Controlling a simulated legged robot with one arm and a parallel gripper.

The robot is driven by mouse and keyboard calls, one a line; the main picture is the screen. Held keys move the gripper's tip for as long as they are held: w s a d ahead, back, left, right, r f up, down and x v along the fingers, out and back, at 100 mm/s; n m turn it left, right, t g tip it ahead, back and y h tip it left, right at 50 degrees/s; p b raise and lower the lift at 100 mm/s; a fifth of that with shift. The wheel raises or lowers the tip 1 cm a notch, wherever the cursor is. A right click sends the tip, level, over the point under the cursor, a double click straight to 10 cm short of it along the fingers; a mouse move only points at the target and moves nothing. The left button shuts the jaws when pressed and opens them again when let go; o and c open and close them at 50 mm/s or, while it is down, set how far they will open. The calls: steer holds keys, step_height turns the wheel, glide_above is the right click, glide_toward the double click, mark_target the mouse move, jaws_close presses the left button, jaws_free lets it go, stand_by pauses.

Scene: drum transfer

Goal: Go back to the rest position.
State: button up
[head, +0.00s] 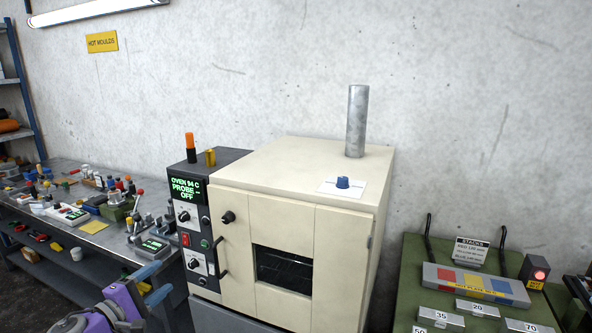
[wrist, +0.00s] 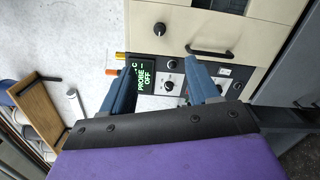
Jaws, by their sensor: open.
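My gripper (wrist: 162,95) is open in the wrist view, its two blue-grey fingers apart with nothing between them. Beyond the fingers is the dark control panel of the oven, with its green display. In the head view my purple arm shows at the lower left, in front of the bench. The cream oven (head: 290,200) stands in the middle with its door shut. Its display (head: 187,189) reads "OVEN 94 C PROBE -- OFF". A blue knob (head: 343,182) on a white plate and a metal pipe (head: 357,120) are on its top.
A metal bench (head: 95,226) with many small tools and devices stands on the left. A green table (head: 415,262) on the right bears a coloured strip block (head: 474,284), numbered blocks and a "STACKS" sign (head: 471,250). A grey wall closes the back.

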steer(key=w+d+r+m+g+h, duration=0.2)
steer(key=d, duration=0.6)
steer(key=w+d+r+m+g+h, duration=0.1)
steer(key=w+d+r+g+h, duration=0.15)
steer(key=d, duration=0.65)
steer(key=w+d+r+m+g+h, duration=0.1)
steer(key=d+r+m, duration=0.15)
steer(key=d, duration=0.55)
steer(key=s+d+r+m+g, duration=0.15)
steer(key=s+d+g, duration=0.3)
steer(key=d, duration=0.65)
steer(key=s+d+m+g, duration=0.3)
steer(key=s+d, duration=0.2)
steer(key=d, duration=0.6)
steer(key=s+d+f+m+g+y, duration=0.2)
steer(key=s+d+f+y, duration=0.15)
steer(key=s, duration=0.45)
steer(key=s+d+f+m+g+y, duration=0.2)
steer(key=s+d, duration=0.3)
steer(key=s, duration=0.4)
steer(key=s+a+f+m+y, duration=0.1)
steer(key=s+a+f+y, duration=0.2)
steer(key=s, duration=0.6)
steer(key=s+a+f+m+g+y, duration=0.1)
steer(key=s+a+f+y, duration=0.3)
steer(key=s, duration=0.5)
steer(key=shift+s+a+f+y, duration=0.3)
steer(key=shift+s+a+f, duration=0.05)
steer(key=shift+a+f, duration=0.3)
